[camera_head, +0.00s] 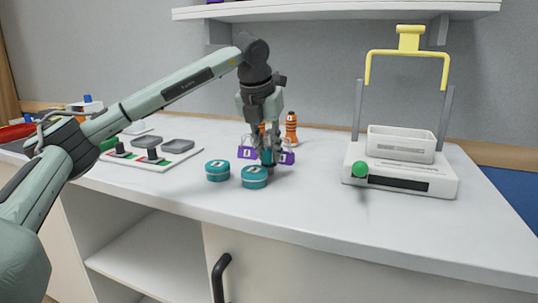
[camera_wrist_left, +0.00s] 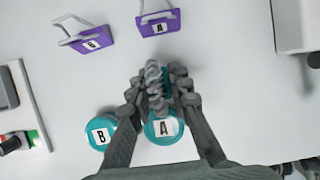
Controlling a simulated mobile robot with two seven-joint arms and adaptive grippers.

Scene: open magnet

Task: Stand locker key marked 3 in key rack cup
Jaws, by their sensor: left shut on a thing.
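My left gripper (camera_head: 266,160) is low over the counter and shut on a narrow thing. In the left wrist view this held thing (camera_wrist_left: 155,85) is grey and notched, with a bit of teal beside it, between the fingers (camera_wrist_left: 158,92). I cannot tell whether it is the key, and no mark 3 is readable. Two round teal tins stand by the gripper: one marked B (camera_wrist_left: 101,130) and one marked A (camera_wrist_left: 164,127), the latter just below the fingers in the wrist view. I cannot make out a key rack cup. My right gripper is not in view.
Purple padlocks marked B (camera_wrist_left: 88,39) and A (camera_wrist_left: 160,24) lie behind the gripper. A white device with a yellow handle (camera_head: 400,172) is at right, a panel (camera_head: 150,152) at left. The counter front right is clear.

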